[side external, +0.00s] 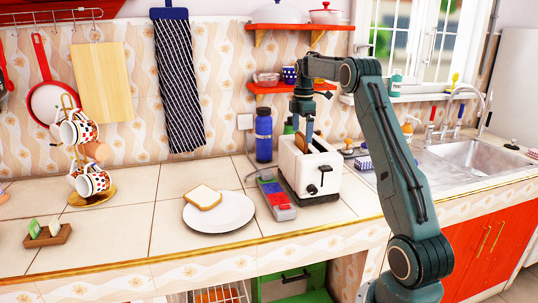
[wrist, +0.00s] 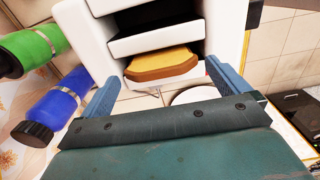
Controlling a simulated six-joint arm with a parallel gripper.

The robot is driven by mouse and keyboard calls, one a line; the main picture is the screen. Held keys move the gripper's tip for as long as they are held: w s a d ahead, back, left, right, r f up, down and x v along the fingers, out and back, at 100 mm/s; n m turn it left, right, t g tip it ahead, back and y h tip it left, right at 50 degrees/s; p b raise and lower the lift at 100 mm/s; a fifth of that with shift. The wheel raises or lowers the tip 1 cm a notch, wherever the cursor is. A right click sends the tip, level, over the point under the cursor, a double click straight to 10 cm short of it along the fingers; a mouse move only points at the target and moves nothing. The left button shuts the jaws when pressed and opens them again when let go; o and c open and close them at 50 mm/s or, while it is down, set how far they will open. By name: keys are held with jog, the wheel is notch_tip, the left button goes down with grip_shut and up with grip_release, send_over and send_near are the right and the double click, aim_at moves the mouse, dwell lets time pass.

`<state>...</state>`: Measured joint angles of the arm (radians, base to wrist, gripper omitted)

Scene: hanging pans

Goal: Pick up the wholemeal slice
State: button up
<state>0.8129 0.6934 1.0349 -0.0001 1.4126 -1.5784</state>
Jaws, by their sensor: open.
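The wholemeal slice (wrist: 163,65), yellow-brown with a brown crust, stands in one slot of the white toaster (wrist: 222,22). In the side view a small brown part of the slice (side external: 300,144) shows above the toaster (side external: 322,162). The other slot looks empty in the wrist view. My gripper (side external: 304,132) is just above the toaster, pointing down. In the wrist view my gripper (wrist: 161,72) is open, with its blue fingers apart on either side of the slice and nothing held. Whether the fingers touch the slice cannot be told.
A paler slice (side external: 203,197) lies on a white plate (side external: 232,222) at the left. A blue bottle (side external: 263,135) and a green bottle (side external: 289,125) stand behind the toaster. A grey and red item (side external: 276,196) lies beside it. A shelf (side external: 270,88) hangs behind my wrist.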

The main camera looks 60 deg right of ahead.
aim_at(301, 142)
jog(key=shift+f, duration=2.6)
jog(key=c, duration=0.7)
